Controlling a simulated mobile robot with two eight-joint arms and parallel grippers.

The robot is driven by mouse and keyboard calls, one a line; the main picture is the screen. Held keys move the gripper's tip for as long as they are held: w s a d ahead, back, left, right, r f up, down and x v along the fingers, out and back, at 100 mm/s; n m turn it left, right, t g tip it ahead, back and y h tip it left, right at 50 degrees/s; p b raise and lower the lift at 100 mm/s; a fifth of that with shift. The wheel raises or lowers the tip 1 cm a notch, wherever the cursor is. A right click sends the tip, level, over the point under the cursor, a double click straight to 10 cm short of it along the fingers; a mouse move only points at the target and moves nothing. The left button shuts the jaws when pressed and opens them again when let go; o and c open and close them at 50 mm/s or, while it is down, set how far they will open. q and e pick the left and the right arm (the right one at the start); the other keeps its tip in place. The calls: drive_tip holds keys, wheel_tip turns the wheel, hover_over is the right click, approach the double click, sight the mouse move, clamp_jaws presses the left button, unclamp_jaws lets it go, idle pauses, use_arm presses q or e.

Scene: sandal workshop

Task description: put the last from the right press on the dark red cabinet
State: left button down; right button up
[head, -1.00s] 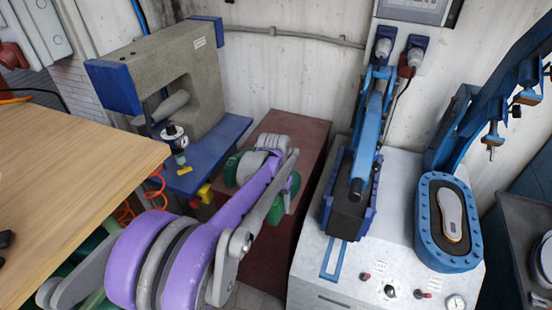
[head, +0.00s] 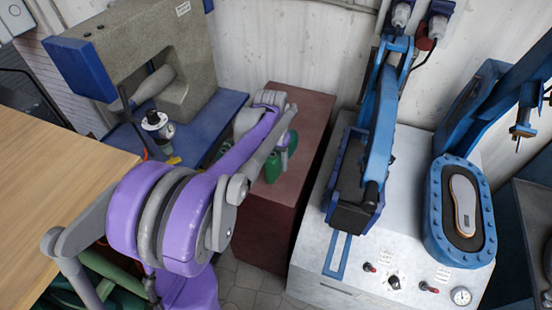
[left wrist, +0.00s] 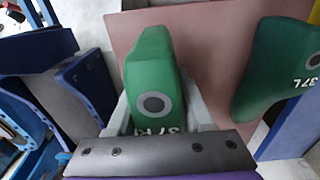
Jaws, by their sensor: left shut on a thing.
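The dark red cabinet (head: 318,105) stands between the blue bench and the grey press stand. My left gripper (left wrist: 158,102) is over the cabinet top, shut on a green last (left wrist: 152,65) with a grey round mark and a partly hidden "37" label. In the head view this last (head: 273,168) shows only partly below my arm. A second green last (left wrist: 280,65), marked "37L", lies to its right in the left wrist view, by the cabinet top's edge. The right press (head: 432,240) has a blue oval frame around a pale sole-shaped piece (head: 465,205). My right gripper is out of view.
The left blue press (head: 365,150) stands close to the cabinet's right side. A stone-grey C-frame machine (head: 175,50) stands on the blue bench (head: 215,115) to the left. A wooden tabletop (head: 60,180) is at the left. The cabinet's front right top is bare.

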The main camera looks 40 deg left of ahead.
use_arm(q)
drive_tip(key=shift+f+b, duration=1.5)
drive_tip(key=shift+f, duration=1.35)
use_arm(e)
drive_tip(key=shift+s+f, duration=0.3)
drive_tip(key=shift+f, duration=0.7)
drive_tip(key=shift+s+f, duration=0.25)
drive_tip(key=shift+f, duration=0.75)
use_arm(q)
drive_tip(key=shift+f+b, duration=0.3)
drive_tip(key=shift+f, duration=0.05)
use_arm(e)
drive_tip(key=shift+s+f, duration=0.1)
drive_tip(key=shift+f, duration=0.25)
use_arm(q)
drive_tip(key=shift+c, duration=1.1)
unclamp_jaws()
drive_tip(key=r, duration=0.7)
drive_tip(key=r+p, duration=0.1)
drive_tip(key=r, duration=0.2)
drive_tip(key=shift+s+a+r, duration=0.2)
drive_tip(key=shift+s+r, duration=0.15)
drive_tip(key=shift+r, duration=0.05)
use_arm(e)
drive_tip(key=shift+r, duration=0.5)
